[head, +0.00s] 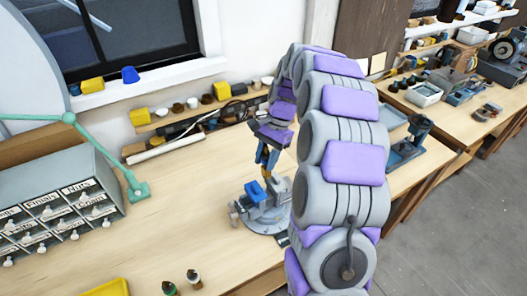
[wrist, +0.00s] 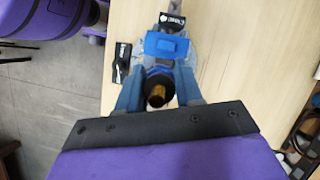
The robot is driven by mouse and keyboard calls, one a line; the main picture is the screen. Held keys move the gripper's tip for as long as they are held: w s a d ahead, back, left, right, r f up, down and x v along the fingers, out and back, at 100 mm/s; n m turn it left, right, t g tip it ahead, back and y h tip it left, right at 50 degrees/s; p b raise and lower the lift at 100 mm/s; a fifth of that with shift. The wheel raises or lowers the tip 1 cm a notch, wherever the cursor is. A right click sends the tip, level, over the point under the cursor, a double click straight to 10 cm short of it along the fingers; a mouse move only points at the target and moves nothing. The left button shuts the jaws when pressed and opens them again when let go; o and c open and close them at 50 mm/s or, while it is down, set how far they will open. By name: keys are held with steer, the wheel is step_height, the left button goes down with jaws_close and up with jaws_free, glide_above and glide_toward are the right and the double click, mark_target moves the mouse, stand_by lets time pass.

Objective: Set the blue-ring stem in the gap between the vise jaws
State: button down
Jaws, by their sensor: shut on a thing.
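My gripper (wrist: 158,98) is shut on a stem in the wrist view. In the head view my gripper (head: 267,160) points down just above the vise, and the stem is too small to tell there. The vise (head: 262,216) is grey with blue parts and a round base on the bench. The vise (wrist: 167,44) also shows beyond the fingertips in the wrist view. The gap between its jaws is mostly hidden.
Two small stems, one green-ringed (head: 169,288) and one pale-ringed (head: 194,279), stand at the bench's front. A drawer cabinet (head: 60,205) and green lamp arm (head: 105,155) stand left. A shelf of parts (head: 200,115) lines the wall. The bench (head: 170,225) left of the vise is clear.

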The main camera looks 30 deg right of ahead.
mark_target(267, 174)
steer(key=shift+s+a, duration=0.3)
steer(key=shift+w+d+f+b, duration=0.2)
steer(key=shift+f+b, duration=0.15)
steer(key=shift+f, duration=0.25)
steer(key=shift+s+d+f+b, duration=0.1)
steer(key=shift+d+f+b, duration=0.3)
steer(key=shift+f, duration=0.25)
steer(key=shift+b+x, duration=0.55)
steer(key=shift+x, duration=0.6)
steer(key=shift+d+f, duration=0.25)
steer(key=shift+f, duration=0.85)
steer(key=shift+w+f, duration=0.2)
steer(key=shift+f, duration=1)
steer(key=shift+f, duration=0.2)
steer(key=c, duration=0.7)
jaws_free()
steer(key=shift+a, duration=0.1)
steer(key=shift+o, duration=0.2)
